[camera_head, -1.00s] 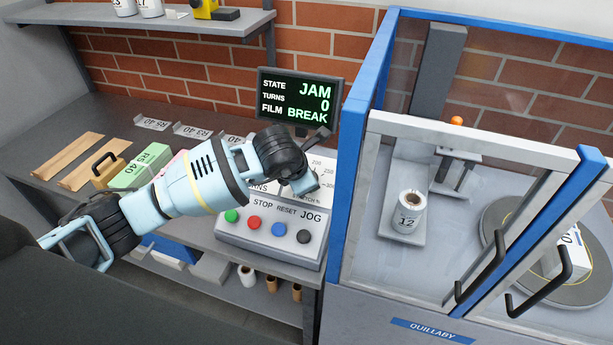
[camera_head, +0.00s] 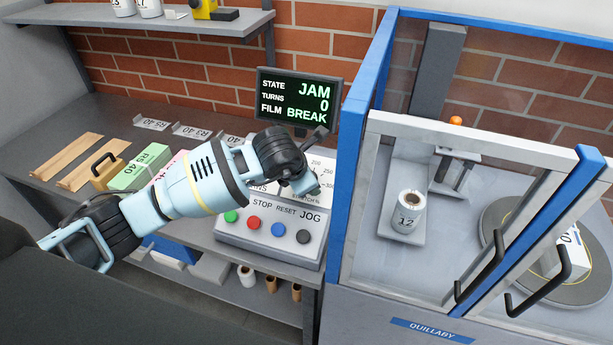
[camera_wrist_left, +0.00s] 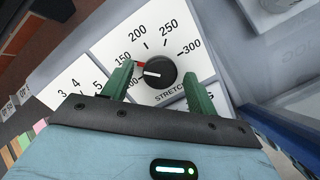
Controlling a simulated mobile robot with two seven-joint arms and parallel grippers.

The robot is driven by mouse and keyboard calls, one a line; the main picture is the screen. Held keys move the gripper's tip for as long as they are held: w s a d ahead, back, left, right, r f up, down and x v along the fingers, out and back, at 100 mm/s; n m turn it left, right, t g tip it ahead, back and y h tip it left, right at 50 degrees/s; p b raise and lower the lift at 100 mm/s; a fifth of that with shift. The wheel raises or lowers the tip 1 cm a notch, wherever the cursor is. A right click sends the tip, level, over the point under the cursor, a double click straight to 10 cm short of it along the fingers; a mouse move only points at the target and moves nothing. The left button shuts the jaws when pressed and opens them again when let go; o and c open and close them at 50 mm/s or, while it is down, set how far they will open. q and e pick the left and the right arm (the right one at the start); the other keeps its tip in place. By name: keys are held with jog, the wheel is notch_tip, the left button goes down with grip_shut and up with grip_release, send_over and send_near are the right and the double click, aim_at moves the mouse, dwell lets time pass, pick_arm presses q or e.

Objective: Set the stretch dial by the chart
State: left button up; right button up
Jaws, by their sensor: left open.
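The stretch dial is a black round knob (camera_wrist_left: 160,72) on a white panel (camera_wrist_left: 100,45) with a scale from 100 to 300, seen in the left wrist view. A white line on the knob points left, and a red mark shows at its edge near 150. My left gripper (camera_wrist_left: 157,73) is open, its green fingers on either side of the knob; I cannot tell whether they touch it. In the head view my left gripper (camera_head: 308,183) hides the knob. I cannot make out a chart. My right gripper is not in view.
The screen (camera_head: 299,102) reads JAM, turns 0, film BREAK. Below the dial panel, the control box (camera_head: 270,242) has several coloured buttons. A blue-framed wrapper enclosure (camera_head: 352,150) stands close on the right, with a film roll (camera_head: 408,212) inside. A turns scale lies beside the dial.

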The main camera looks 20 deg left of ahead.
pick_arm(q)
jog(key=d+v, duration=0.1)
jog(key=v, duration=0.6)
jog(key=shift+s+a+r, duration=0.25)
jog(key=shift+a+r, duration=0.1)
jog(key=shift+a, duration=0.2)
